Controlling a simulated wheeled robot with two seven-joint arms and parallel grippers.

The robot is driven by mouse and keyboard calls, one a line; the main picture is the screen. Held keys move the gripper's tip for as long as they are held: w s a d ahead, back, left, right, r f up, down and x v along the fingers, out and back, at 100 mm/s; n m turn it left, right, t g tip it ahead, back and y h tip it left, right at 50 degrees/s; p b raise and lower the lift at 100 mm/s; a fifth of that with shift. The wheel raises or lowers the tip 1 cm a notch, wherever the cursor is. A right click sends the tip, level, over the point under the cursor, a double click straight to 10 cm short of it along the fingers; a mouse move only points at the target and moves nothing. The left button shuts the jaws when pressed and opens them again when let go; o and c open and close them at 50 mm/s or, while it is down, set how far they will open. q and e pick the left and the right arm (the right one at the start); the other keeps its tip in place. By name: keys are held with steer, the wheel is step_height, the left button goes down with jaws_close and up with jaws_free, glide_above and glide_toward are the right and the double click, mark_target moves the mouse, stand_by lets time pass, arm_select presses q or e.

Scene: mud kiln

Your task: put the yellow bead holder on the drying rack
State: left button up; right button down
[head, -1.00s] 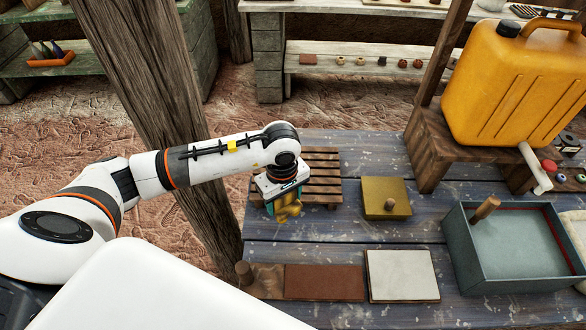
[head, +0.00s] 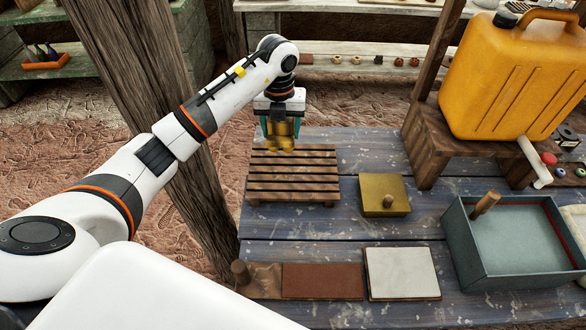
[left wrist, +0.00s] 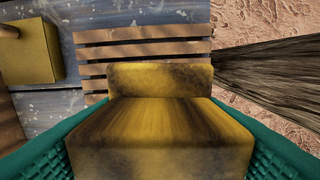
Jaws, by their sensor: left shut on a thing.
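My left gripper (head: 281,132) has teal fingers shut on the yellow bead holder (head: 280,145). The holder is mottled yellow-brown, and it fills the middle of the left wrist view (left wrist: 160,125) between the two fingers. The wooden slatted drying rack (head: 292,186) sits at the back left of the blue table. The gripper holds the bead holder above the rack's far edge. The rack's slats also show beyond the holder in the left wrist view (left wrist: 140,52), and nothing is seen lying on them. My right gripper is not in view.
A yellow square with a wooden knob (head: 385,207) lies right of the rack. A brown slab (head: 322,281) and a pale slab (head: 402,273) lie in front. A grey tray (head: 462,255) stands right. A wooden post (head: 150,110) rises left of the table.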

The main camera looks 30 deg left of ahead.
arm_select(q)
steer(key=shift+f, duration=0.2)
steer(key=shift+n, duration=0.3)
step_height(320, 180, down, 9)
steer(key=shift+f+p, duration=0.2)
steer(key=shift+p, duration=1)
steer(key=shift+f, duration=0.1)
steer(key=o, duration=0.9)
